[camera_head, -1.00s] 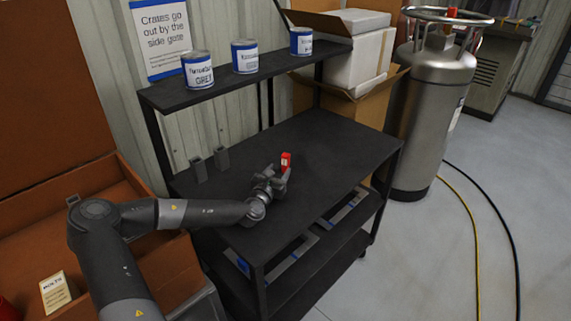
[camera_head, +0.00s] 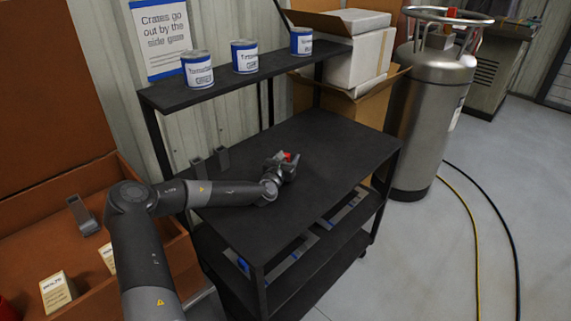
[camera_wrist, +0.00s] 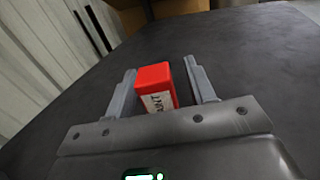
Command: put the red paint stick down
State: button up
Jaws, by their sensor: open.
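The red paint stick (camera_wrist: 155,88) is a small red block with a white label, and it looks upright over the dark tabletop. It is between the two grey fingers of my gripper (camera_wrist: 160,67), with a gap on each side. My gripper is open. In the head view, the red top of the stick (camera_head: 288,156) shows at my gripper (camera_head: 284,167), which hides its lower part. I cannot see its base, so its contact with the tabletop is hidden.
The black bench top (camera_head: 330,150) is clear to the right and behind. Two dark grey upright pieces (camera_head: 222,158) stand at its left back. A shelf (camera_head: 235,83) above holds three labelled cans. A steel tank (camera_head: 430,110) stands to the right, and an orange-brown crate (camera_head: 110,205) to the left.

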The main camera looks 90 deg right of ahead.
jog(key=shift+c, duration=0.2)
grip_shut()
jog(key=shift+r, duration=0.1)
